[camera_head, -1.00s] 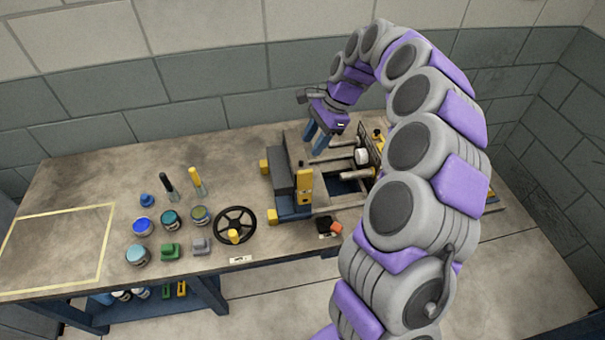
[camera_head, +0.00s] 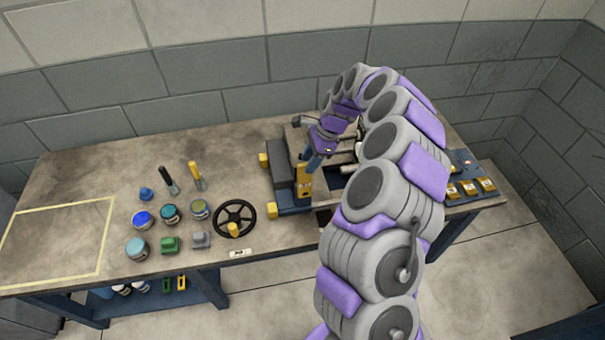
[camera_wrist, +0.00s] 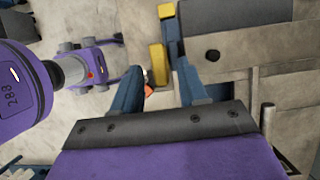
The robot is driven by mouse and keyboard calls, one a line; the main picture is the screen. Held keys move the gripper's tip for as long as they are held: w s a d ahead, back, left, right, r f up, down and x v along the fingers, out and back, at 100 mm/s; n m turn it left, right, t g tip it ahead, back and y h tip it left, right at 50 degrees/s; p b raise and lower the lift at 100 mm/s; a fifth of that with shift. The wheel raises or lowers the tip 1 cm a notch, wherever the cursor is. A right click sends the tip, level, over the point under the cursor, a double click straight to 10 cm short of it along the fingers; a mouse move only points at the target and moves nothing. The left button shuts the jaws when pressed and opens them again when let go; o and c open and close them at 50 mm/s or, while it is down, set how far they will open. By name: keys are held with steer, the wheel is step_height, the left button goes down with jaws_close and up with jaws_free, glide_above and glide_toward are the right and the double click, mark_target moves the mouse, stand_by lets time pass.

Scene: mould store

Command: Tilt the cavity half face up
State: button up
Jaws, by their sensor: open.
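My gripper (camera_head: 311,163) is open, with blue fingers pointing down at the mould machine on the bench. In the wrist view, a yellow handle (camera_wrist: 157,66) shows between the spread fingertips; contact cannot be told. In the head view, this upright yellow handle (camera_head: 303,184) stands just below the fingertips, at the right of a dark grey block (camera_head: 281,164). The block is on a blue base (camera_head: 292,210) with yellow knobs at its left. I cannot tell for sure which part is the cavity half; my arm hides much of the machine's right side.
A black handwheel (camera_head: 235,218) is at the machine's left. A yellow-outlined area (camera_head: 57,243) is bare. A blue panel (camera_head: 467,180) with yellow switches is at the right end.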

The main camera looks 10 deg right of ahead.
mark_target(303, 173)
steer(key=x, duration=0.5)
steer(key=shift+a+f+b, duration=0.15)
steer(key=shift+f+b, duration=0.25)
jaws_close()
